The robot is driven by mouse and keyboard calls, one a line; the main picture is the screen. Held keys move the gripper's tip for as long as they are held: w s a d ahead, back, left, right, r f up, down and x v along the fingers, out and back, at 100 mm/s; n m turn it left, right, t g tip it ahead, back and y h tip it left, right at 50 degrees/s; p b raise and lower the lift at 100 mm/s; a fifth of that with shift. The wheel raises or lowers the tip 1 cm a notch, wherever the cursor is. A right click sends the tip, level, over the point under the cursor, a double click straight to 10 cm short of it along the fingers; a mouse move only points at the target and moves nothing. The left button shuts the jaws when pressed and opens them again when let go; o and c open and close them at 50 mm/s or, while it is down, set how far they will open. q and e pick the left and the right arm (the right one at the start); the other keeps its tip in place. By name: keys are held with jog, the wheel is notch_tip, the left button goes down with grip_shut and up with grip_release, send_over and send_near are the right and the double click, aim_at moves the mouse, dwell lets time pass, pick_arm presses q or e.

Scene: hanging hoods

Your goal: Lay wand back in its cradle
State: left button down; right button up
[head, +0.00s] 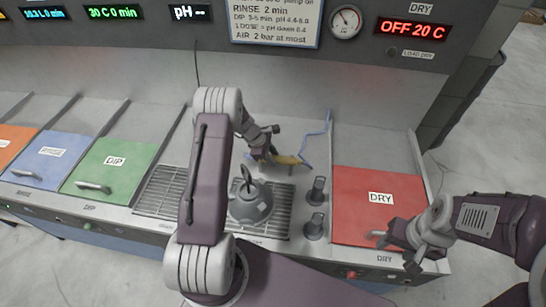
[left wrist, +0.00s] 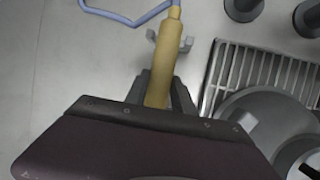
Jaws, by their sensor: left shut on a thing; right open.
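The wand (head: 290,160) is a yellow rod with a blue hose (head: 328,125) at one end. My left gripper (head: 272,156) is shut on it, and in the left wrist view the wand (left wrist: 168,65) runs up from between the fingers (left wrist: 160,95). A small grey two-pronged bracket, apparently the cradle (left wrist: 187,43), shows there with a prong on each side of the wand. I cannot tell whether the wand touches it. My right gripper (head: 414,258) is open and empty at the front edge of the red DRY lid.
The red DRY lid (head: 375,205) with its handle is at the right. Two dark posts (head: 317,190) (head: 313,226) stand left of it. Green (head: 110,168) and blue (head: 52,160) lids lie left.

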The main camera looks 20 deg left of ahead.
pick_arm(q)
jog(key=c, duration=1)
grip_release()
jog(key=shift+o, duration=0.2)
jog(key=b+v, duration=0.1)
jog(key=v, duration=0.8)
jog(key=shift+s, duration=0.1)
